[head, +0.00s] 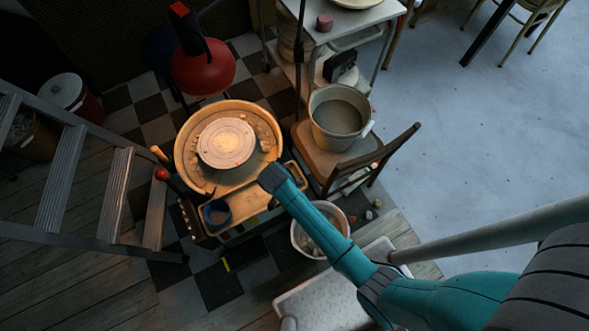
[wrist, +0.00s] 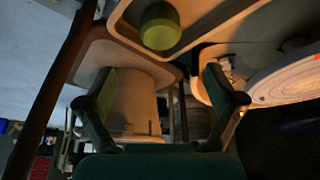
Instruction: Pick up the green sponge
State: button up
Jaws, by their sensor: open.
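The green sponge (wrist: 160,26) shows in the wrist view at the top centre. It is a rounded green lump in a pale, raised-edge tray (wrist: 205,28). My gripper (wrist: 160,72) is open, with one finger at the left and one at the right and nothing held between them. The sponge appears in the picture above the gap between the fingertips, apart from them. In the head view my teal arm reaches to the tray side of the pottery wheel (head: 226,143). I cannot make out the sponge or the fingers there.
A grey bucket (head: 337,117) stands on a wooden chair (head: 309,150) beside the wheel. A white bucket (head: 299,237) is below my arm. A blue cup (head: 216,213) is by the wheel's front. A stepladder (head: 60,178) stands at left. Open floor (head: 480,150) lies right.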

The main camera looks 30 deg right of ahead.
jog(key=x, duration=0.3)
jog(key=shift+w+d+f, duration=0.1)
jog(key=shift+d+f, duration=0.1)
jog(key=shift+f, duration=0.15)
jog(key=shift+a+x, duration=0.15)
jog(key=shift+x, duration=1.45)
jog(key=shift+a+x, duration=0.15)
jog(key=shift+x, duration=1.45)
jog(key=shift+f, duration=0.1)
jog(key=c, duration=1)
